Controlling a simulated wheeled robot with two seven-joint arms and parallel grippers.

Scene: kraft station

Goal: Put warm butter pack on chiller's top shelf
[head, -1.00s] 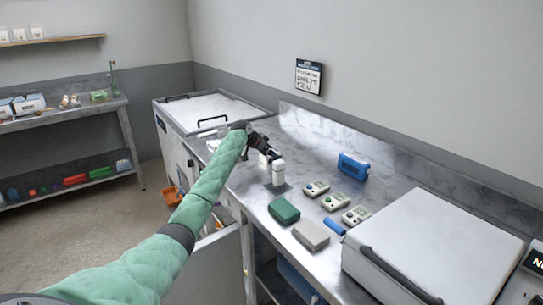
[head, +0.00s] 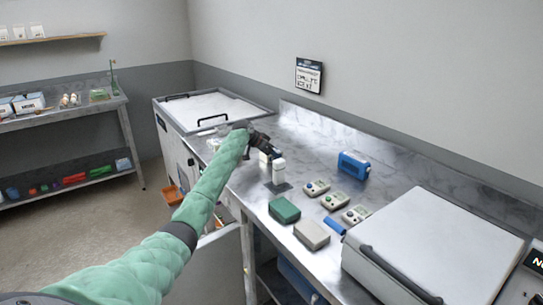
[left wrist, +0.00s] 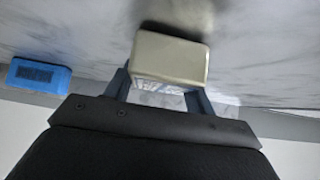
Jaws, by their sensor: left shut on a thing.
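My left gripper (head: 264,148) is over the far part of the steel counter, with its arm reaching in from the left. In the left wrist view, its two fingers (left wrist: 160,90) are shut on a cream, box-shaped pack (left wrist: 170,55), which looks like the butter pack. The pack is mostly hidden by the gripper in the head view. A steel cabinet (head: 176,150) with a light top and black handles stands beyond the arm; it may be the chiller. Orange bins (head: 173,194) show low at its front. Its shelves are mostly hidden by my arm. My right gripper is not in view.
A white upright device (head: 279,172) stands close to the gripper. A green pack (head: 284,210), a grey-beige pack (head: 312,235), small meters (head: 332,200) and a blue device (head: 353,165) lie on the counter. A large lidded box (head: 435,240) fills the near right.

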